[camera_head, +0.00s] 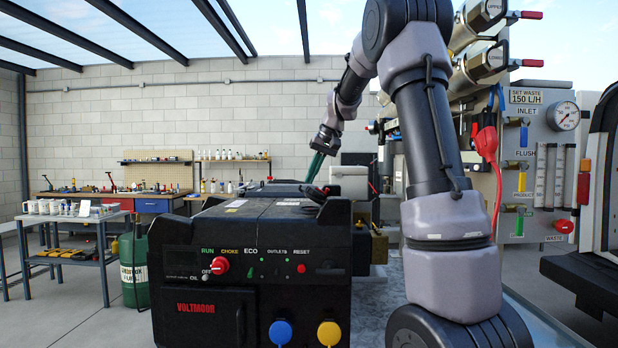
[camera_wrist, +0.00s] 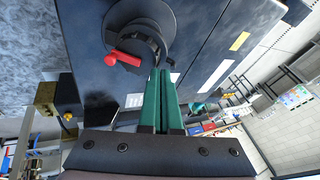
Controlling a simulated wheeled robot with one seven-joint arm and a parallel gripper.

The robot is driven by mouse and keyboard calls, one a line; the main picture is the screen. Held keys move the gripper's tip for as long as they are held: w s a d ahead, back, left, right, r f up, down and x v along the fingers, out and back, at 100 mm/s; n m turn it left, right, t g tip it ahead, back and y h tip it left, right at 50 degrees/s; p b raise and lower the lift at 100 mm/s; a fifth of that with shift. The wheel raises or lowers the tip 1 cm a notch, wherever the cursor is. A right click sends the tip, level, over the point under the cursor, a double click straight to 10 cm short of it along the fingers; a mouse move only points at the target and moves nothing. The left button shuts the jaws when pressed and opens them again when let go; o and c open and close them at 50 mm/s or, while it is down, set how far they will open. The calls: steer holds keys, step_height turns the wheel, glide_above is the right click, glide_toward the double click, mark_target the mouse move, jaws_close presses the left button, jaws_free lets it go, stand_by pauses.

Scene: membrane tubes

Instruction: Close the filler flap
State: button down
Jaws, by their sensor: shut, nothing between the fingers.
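The black generator (camera_head: 250,228) stands in front of me, with VOLTMOOR on its front panel. In the wrist view, a round dark grey filler fitting (camera_wrist: 128,12) sits on the generator's dark top. A dark curved part and a red tab (camera_wrist: 124,58) are at its lower edge. I cannot tell how far its flap stands open.
A white container (camera_head: 349,182) stands behind the generator. A side table (camera_head: 75,220) and a green cylinder (camera_head: 133,268) are at left. My arm covers the view right of the generator.

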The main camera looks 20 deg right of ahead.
steer(key=shift+w+a+f, duration=0.1)
steer(key=shift+a+f, duration=0.1)
steer(key=shift+a, duration=0.2)
steer(key=shift+a, duration=0.15)
steer(key=a+f+g+h, duration=0.1)
steer(key=h, duration=0.1)
steer(key=w+a+f+h, duration=0.1)
steer(key=a+f+h, duration=0.1)
steer(key=shift+w+a+f+n+g+h, duration=0.1)
steer(key=shift+f+n+g+h, duration=0.1)
steer(key=shift+n+g+h, duration=0.15)
steer(key=shift+w+a+f, duration=0.15)
steer(key=shift+a+f, duration=0.1)
steer(key=shift+f, duration=0.3)
stand_by(0.4)
